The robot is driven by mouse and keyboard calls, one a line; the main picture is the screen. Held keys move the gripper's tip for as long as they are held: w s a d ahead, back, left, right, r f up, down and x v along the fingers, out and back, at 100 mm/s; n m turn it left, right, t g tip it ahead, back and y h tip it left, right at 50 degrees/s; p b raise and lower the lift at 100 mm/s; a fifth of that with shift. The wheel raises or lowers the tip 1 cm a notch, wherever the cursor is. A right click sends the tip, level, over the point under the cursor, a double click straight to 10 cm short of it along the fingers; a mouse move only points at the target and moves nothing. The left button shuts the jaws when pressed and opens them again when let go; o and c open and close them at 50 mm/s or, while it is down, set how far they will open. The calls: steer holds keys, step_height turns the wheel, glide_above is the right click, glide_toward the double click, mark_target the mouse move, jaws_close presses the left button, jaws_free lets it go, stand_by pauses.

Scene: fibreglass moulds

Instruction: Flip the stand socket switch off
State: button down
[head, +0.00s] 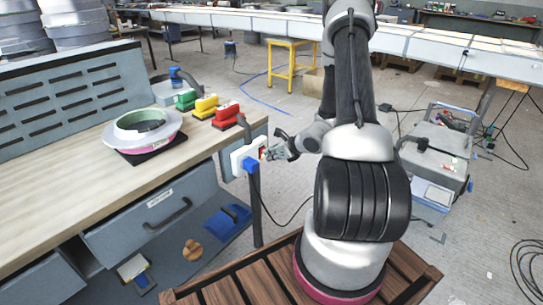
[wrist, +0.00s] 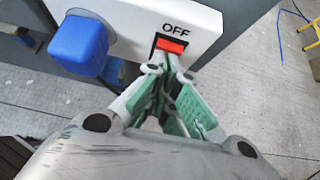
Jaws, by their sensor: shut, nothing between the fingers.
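The stand socket (head: 238,157) is a white box at the right end of the workbench. In the wrist view the white socket box (wrist: 208,22) carries a red rocker switch (wrist: 171,45) with "OFF" printed above it. A blue plug (wrist: 82,45) sits in the socket to the left of the switch; it also shows in the head view (head: 250,164). My gripper (wrist: 165,66) is shut and empty, its fingertips right at the lower edge of the switch. The fingertips hide the lower part of the switch, and I cannot tell whether they touch it. In the head view my gripper (head: 272,153) is beside the socket.
A drawer (head: 150,205) is below. A black cable hangs near the bench leg (head: 255,210). A grey cart (head: 437,150) stands at right.

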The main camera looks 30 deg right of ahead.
steer(key=shift+w+a+r, duration=0.1)
steer(key=shift+w, duration=0.1)
steer(key=shift+r, duration=0.15)
steer(key=shift+r, duration=0.65)
